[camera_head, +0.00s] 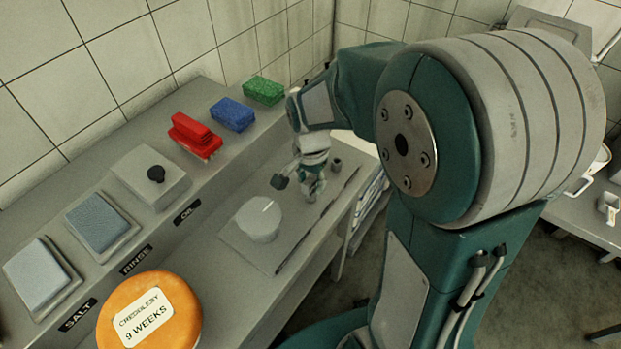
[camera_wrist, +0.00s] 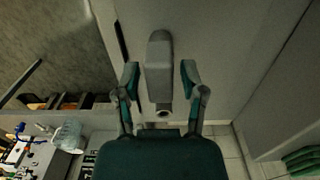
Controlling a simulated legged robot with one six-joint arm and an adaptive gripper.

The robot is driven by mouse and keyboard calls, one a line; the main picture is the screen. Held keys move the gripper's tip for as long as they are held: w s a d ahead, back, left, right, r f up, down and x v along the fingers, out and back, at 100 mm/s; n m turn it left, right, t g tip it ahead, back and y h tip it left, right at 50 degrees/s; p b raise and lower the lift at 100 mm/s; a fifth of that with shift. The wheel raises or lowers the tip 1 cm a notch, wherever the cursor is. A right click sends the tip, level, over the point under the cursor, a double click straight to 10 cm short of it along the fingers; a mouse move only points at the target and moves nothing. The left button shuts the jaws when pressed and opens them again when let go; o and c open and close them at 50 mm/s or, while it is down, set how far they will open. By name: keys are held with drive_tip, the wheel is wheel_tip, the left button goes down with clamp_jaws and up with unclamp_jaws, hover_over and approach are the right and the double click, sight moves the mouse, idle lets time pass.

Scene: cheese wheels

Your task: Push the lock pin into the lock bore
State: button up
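In the wrist view my gripper (camera_wrist: 160,78) has its two fingers spread, with a narrow gap on each side of a grey rounded upright piece (camera_wrist: 159,55). A small ring with a dark hole (camera_wrist: 163,113) shows at the near end of that piece. I cannot tell whether this is the lock pin or the lock bore. In the head view my gripper (camera_head: 312,187) is low over the bench's right part, beside a dark grey block (camera_head: 279,181). A small dark cup-like cylinder (camera_head: 336,163) stands just to its right. Contact at the fingertips is not clear.
A pale round drum (camera_head: 259,219) with a white line sits on a flat plate, near a long dark bar (camera_head: 317,222). An orange cheese wheel (camera_head: 149,313) is at front left. Red (camera_head: 194,134), blue (camera_head: 232,114) and green (camera_head: 264,91) brushes lie on the back ledge.

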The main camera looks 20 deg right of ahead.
sight(310, 179)
idle(0.3)
wheel_tip(310, 179, up, 12)
idle(0.5)
idle(0.4)
drive_tip(key=s+r+n+t, duration=0.2)
drive_tip(key=s+n+t, duration=0.3)
drive_tip(key=s+n, duration=0.5)
drive_tip(key=s, duration=0.4)
drive_tip(key=shift+r+n+t, duration=0.3)
drive_tip(key=shift+r+n, duration=0.05)
drive_tip(key=shift+n, duration=0.05)
drive_tip(key=shift+a, duration=0.1)
